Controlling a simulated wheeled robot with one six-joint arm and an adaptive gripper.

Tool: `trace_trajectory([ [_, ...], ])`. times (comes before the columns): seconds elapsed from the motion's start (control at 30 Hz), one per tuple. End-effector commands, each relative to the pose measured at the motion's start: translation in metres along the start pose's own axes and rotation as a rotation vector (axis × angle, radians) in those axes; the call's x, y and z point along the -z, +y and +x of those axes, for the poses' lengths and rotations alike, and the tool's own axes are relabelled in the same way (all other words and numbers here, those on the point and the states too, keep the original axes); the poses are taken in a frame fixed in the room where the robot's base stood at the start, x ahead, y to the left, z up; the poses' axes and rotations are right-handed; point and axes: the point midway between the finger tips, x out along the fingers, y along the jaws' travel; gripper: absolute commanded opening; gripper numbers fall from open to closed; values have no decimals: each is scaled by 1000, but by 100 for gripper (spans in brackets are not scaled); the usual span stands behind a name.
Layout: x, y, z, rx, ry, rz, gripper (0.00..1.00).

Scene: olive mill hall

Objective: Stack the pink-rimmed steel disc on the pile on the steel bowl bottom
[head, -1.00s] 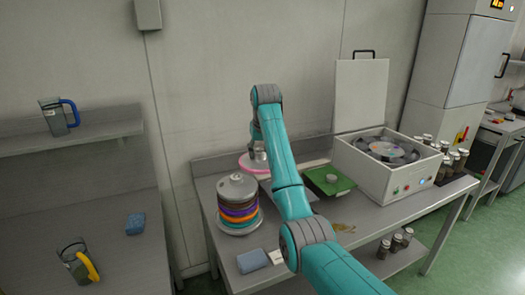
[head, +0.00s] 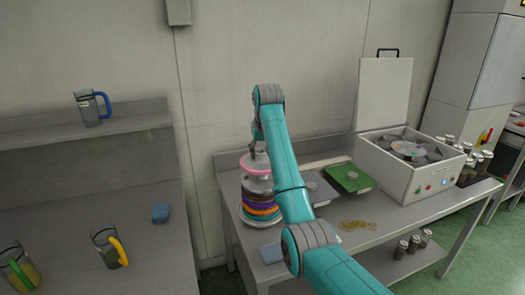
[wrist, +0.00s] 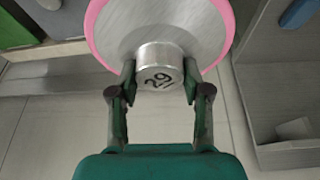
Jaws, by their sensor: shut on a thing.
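The pink-rimmed steel disc (head: 246,166) hangs from my gripper (head: 258,150) in the head view, over the top of the pile (head: 262,197). I cannot tell whether disc and pile touch. The pile has purple, orange and other coloured rims under a plain steel top. It stands on a wide steel bowl bottom (head: 262,220) on the steel table. In the wrist view my gripper (wrist: 159,80) is shut on the disc's knob, marked 29, and the disc (wrist: 125,38) extends beyond it. The pile is not visible there.
Right of the pile are a green plate (head: 349,177) and a white centrifuge-like box (head: 400,175) with its lid raised. A blue sponge (head: 271,253) lies at the table's front. Jugs stand on the left bench and shelf (head: 92,108).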

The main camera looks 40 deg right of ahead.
Motion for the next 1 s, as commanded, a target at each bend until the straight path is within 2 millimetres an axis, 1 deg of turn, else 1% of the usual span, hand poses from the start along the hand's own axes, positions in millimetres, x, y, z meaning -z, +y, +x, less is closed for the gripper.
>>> trace_trajectory([
  [0.17, 0, 0, 0, 0, 1, 0, 29],
  [0.27, -2, 0, 5, 1, -1, -1, 29],
  [0.57, -3, 0, 8, 1, 0, -1, 29],
  [1.0, -11, 0, 29, 1, -1, -1, 29],
])
